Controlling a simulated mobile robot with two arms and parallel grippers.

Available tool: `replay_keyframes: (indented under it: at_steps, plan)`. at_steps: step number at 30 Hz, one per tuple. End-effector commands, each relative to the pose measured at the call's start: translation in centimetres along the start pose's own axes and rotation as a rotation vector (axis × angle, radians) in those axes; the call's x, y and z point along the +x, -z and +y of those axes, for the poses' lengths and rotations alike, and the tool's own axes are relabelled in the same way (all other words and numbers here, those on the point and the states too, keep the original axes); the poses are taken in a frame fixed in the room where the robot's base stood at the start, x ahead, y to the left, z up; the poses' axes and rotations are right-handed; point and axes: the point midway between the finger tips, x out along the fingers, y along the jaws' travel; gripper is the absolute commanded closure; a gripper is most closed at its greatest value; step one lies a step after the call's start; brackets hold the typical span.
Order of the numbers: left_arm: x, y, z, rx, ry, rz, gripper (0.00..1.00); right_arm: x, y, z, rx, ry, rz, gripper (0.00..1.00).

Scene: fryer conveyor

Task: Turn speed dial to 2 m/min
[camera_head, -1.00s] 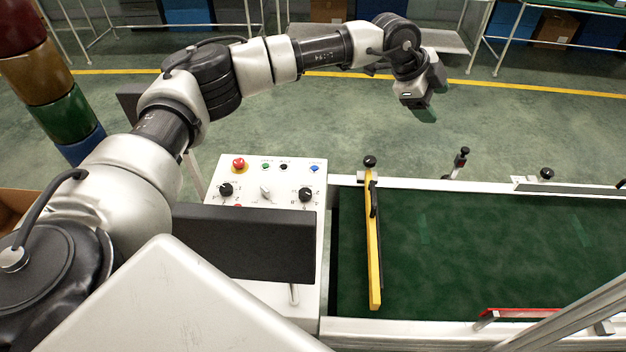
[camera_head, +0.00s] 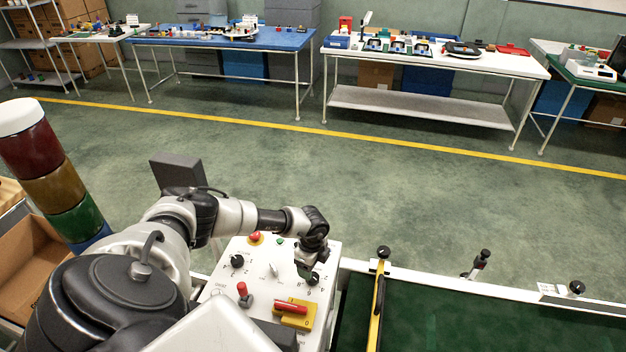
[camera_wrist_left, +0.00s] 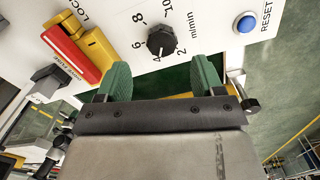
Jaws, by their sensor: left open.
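The black speed dial (camera_wrist_left: 162,41) is on the white control panel (camera_wrist_left: 225,65), ringed by the marks 2, 4, 6, 8 and 10 and the label m/min. I cannot tell surely which mark its pointer faces. In the head view the dial (camera_head: 313,279) is at the panel's right side, just below my left gripper (camera_head: 306,270). In the left wrist view my left gripper (camera_wrist_left: 162,80) is open and empty. Its two green fingertips are spread on either side of the dial's line, apart from it. My right gripper is not in view.
A blue RESET button (camera_wrist_left: 245,22) is beside the dial. A red handle (camera_wrist_left: 70,47) with a yellow lock plate (camera_wrist_left: 95,50) is on the other side. A second black knob (camera_head: 237,261) and a red stop button (camera_head: 255,238) are also on the panel. The conveyor (camera_head: 450,325) lies to the right.

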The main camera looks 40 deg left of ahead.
Motion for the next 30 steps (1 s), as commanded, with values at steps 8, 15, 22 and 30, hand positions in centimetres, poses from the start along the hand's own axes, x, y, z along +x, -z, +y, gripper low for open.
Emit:
replay_keyframes:
  at_steps: [8, 15, 22, 30]
  plan:
    - [4.7, 0.1, 0.0, -0.001, -0.001, 0.001, 0.33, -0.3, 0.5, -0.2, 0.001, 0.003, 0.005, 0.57]
    - [6.3, 0.1, 0.0, 0.0, -0.001, 0.001, 0.33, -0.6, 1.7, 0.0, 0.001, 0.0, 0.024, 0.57]
    - [6.6, 0.1, 0.0, 0.001, 0.0, 0.001, 0.33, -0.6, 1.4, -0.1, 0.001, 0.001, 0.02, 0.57]
    - [6.5, 0.1, 0.0, 0.001, 0.0, 0.001, 0.54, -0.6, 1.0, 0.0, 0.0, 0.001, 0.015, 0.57]
